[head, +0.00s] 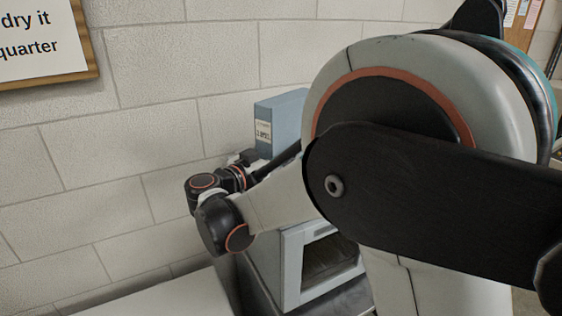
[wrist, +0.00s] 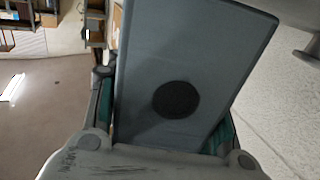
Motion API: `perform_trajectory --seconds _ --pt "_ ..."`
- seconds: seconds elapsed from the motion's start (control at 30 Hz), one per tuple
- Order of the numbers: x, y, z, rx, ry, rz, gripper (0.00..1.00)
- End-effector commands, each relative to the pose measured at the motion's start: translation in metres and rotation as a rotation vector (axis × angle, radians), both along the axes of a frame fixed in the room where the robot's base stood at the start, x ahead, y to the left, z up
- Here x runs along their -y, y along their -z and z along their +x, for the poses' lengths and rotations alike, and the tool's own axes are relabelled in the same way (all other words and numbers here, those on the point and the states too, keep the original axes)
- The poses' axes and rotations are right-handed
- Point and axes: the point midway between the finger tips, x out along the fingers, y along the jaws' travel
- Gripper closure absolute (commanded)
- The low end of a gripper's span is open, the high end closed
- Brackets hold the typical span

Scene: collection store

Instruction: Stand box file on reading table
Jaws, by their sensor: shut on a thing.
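The box file (head: 281,121) is blue-grey with a white label on its spine and looks upright in the head view. It fills the middle of the wrist view (wrist: 195,55), where a dark round finger hole shows on its face. My gripper (wrist: 165,110) is shut on it, with one teal-padded finger at each side. In the head view the fingers are mostly hidden behind my wrist and arm. A pale flat top (head: 160,298) shows at the bottom left; I cannot tell if it is the reading table.
A light grey cabinet (head: 292,265) with a dark open front stands below the file; I cannot tell whether they touch. A block wall (head: 150,130) runs close behind. A framed sign (head: 40,45) hangs at the upper left. The wrist view shows shelves (wrist: 45,15) and open floor (wrist: 45,110).

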Motion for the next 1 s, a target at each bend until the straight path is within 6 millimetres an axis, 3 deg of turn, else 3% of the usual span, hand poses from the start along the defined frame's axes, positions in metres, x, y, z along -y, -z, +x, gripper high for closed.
perform_trajectory --seconds 0.07,0.43,0.47,0.53,1.0 --pt "0.0001 0.0090 -0.0001 0.001 0.000 -0.001 0.93" --pt "0.0001 0.0110 -0.0001 0.001 0.000 -0.001 0.93" --pt "0.0001 0.0112 -0.0001 0.000 0.000 0.000 0.48" --pt "0.0000 0.0106 -0.0002 0.000 0.000 0.000 0.32" --pt "-0.0029 0.0068 -0.0024 0.000 -0.001 0.000 0.32"
